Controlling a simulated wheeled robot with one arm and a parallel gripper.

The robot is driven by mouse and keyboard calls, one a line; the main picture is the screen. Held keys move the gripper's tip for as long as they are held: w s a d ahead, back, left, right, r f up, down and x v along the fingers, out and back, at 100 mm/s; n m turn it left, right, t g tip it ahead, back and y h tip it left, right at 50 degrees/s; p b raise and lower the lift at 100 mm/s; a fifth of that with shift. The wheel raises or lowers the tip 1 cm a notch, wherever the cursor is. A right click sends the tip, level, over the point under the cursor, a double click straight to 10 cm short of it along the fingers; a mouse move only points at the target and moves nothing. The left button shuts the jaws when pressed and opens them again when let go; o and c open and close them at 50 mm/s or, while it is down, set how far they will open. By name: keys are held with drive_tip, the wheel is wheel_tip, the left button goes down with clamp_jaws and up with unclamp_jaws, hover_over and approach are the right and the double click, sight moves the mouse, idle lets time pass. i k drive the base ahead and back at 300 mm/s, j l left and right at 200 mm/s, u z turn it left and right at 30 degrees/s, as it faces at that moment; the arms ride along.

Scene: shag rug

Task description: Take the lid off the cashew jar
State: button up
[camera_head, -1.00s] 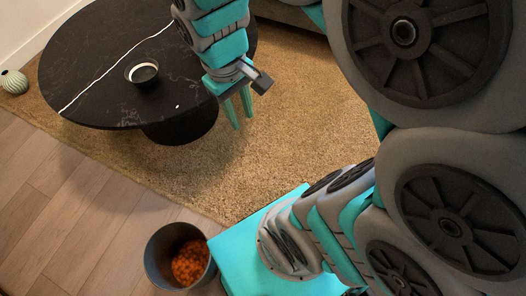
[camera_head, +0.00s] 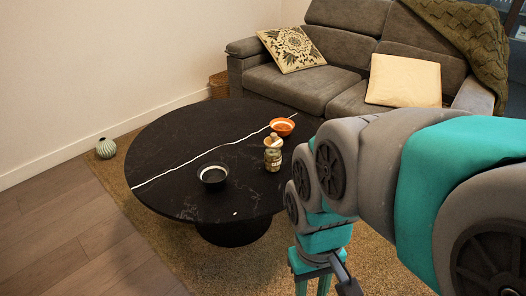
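A small glass jar (camera_head: 273,158) with pale contents stands upright on the right part of the black round table (camera_head: 160,200). It looks like the cashew jar. Its top is small in view, and I cannot clearly make out the lid. My gripper (camera_head: 312,288) hangs at the bottom edge, in front of the table and below the jar in the picture. Its two teal fingers point down with a gap between them. The fingertips are cut off by the frame. Nothing shows between the visible parts of the fingers.
An orange bowl (camera_head: 282,127) sits just behind the jar, and a dark bowl (camera_head: 213,174) sits to its left. A grey sofa (camera_head: 290,88) with cushions stands behind the table. A ribbed vase (camera_head: 106,148) is on the floor at left. My arm covers the right side.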

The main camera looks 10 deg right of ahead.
sight(274, 142)
drive_tip(key=i+l+u, duration=0.1)
drive_tip(key=l+u, duration=0.15)
drive_tip(key=l, duration=0.4)
drive_tip(key=l+u, duration=0.3)
drive_tip(key=l, duration=0.35)
drive_tip(key=i, duration=0.05)
